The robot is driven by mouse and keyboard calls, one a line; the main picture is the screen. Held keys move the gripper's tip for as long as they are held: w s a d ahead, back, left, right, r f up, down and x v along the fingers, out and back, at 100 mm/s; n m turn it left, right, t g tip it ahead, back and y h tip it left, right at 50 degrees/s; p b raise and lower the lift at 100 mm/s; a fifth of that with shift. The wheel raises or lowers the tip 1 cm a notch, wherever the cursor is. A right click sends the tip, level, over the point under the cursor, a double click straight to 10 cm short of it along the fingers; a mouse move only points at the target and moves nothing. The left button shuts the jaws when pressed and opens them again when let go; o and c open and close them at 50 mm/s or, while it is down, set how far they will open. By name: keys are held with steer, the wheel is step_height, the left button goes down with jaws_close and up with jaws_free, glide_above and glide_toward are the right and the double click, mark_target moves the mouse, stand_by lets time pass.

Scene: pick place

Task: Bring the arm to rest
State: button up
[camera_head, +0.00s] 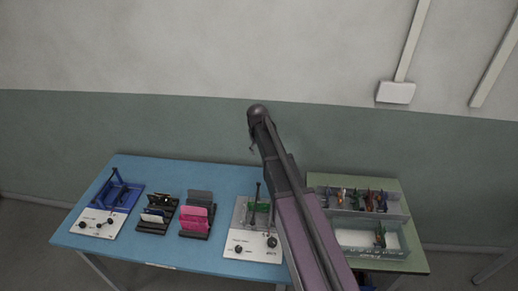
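My arm reaches up from the bottom right of the head view, in front of the right side of the blue table. Its dark far end stands against the wall, above the table's back edge. A small dark part, which seems to belong to my gripper (252,144), shows just below that end. The fingers are too small and too hidden by the arm to tell whether they are open or shut. I see nothing held there.
The blue table (150,257) holds a blue fixture (118,192), a black rack (158,214), a rack with pink pieces (195,219) and a white panel fixture (247,243). Right of my arm, a green table (412,243) bears grey bins (345,251) with small coloured parts.

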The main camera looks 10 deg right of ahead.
stand_by(0.4)
steer(key=s+f+m+b, duration=0.1)
steer(key=s+f+b, duration=0.1)
steer(key=s, duration=1.1)
steer(key=s+f+m+g+b, duration=0.1)
steer(key=s+f+m+b, duration=0.1)
steer(key=s, duration=1.2)
steer(key=shift+d+y, duration=0.3)
steer(key=shift+d, duration=0.1)
steer(key=shift+w, duration=0.1)
steer(key=shift+c, duration=0.8)
